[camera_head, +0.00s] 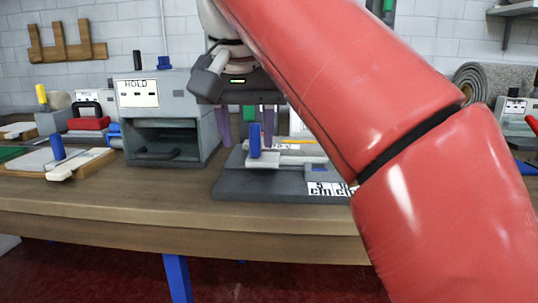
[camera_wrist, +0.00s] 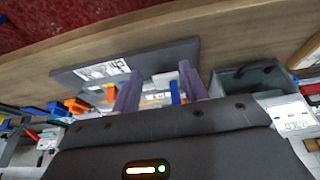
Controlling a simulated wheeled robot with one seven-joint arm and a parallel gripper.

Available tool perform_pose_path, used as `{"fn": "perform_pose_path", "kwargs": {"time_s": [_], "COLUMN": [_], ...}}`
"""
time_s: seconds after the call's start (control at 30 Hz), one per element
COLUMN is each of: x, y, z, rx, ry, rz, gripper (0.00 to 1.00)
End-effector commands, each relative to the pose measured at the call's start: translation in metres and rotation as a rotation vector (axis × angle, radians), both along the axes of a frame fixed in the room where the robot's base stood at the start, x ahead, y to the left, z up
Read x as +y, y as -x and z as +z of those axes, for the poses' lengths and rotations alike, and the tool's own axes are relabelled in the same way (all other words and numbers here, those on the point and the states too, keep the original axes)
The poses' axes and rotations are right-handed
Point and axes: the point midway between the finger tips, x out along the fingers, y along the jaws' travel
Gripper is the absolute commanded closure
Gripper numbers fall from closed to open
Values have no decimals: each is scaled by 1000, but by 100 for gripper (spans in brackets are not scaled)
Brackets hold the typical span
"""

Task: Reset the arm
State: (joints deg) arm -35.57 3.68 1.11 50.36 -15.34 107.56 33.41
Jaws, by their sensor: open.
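My gripper (camera_head: 245,130) hangs from the red arm in the head view, above the back of the workbench. Its two purple fingers are apart, and I see nothing between them. In the wrist view the fingers of my gripper (camera_wrist: 159,75) also stand apart. A blue upright peg (camera_head: 255,140) stands on the board near the fingers. I cannot tell how far the fingers are from the peg. My arm hides the board's right part.
Further left are a wooden tray (camera_head: 92,163) and several small items. The bench's front strip (camera_head: 150,205) is clear.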

Motion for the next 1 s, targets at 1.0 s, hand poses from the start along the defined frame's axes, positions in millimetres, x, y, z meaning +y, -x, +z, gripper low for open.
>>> {"fn": "perform_pose_path", "kwargs": {"time_s": [1.0], "x": [-158], "y": [70], "z": [-219], "rx": [-57], "ry": [7], "rz": [83], "gripper": [56]}}
